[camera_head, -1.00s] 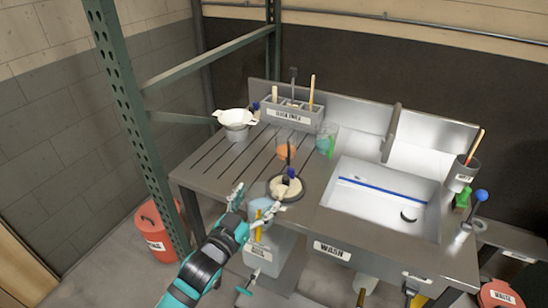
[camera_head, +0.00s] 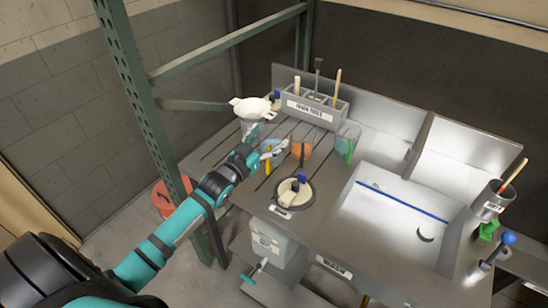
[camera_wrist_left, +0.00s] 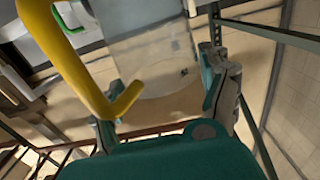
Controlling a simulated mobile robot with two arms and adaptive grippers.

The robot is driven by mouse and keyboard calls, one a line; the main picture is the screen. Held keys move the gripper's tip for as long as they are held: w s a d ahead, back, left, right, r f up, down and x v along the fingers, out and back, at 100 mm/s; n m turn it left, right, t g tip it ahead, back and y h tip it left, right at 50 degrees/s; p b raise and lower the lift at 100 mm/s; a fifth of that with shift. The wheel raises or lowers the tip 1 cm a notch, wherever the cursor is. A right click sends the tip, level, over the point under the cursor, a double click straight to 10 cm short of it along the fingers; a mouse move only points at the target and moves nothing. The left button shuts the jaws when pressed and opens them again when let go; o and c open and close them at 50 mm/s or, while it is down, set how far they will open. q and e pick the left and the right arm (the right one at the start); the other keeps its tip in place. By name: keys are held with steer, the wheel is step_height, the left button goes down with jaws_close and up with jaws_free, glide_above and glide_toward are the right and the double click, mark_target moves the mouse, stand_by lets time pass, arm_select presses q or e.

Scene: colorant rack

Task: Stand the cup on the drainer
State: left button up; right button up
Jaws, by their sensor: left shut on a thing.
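My left gripper (camera_head: 262,155) is over the front part of the drainer, the grooved steel board (camera_head: 222,157) left of the sink. It is shut on the cup (camera_head: 277,147), a clear bluish cup with a yellow handle (camera_head: 268,161). In the left wrist view the see-through cup (camera_wrist_left: 150,55) sits between the two fingers, with its yellow handle (camera_wrist_left: 75,65) large at the left. The gripper partly hides the cup in the head view, and I cannot tell whether its base touches the drainer. My right gripper is not in view.
An orange cup (camera_head: 301,151) stands close right of the held cup, and a green-handled clear cup (camera_head: 347,143) farther right. A white strainer (camera_head: 250,108) is behind, beside a grey tool holder (camera_head: 315,108).

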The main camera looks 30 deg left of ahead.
arm_select(q)
step_height(320, 180, down, 6)
steer(key=shift+f+p, duration=0.15)
steer(key=shift+p, duration=0.2)
steer(key=shift+f, duration=0.2)
steer(key=shift+f, duration=0.15)
steer(key=o, duration=1.6)
steer(key=shift+o, duration=0.2)
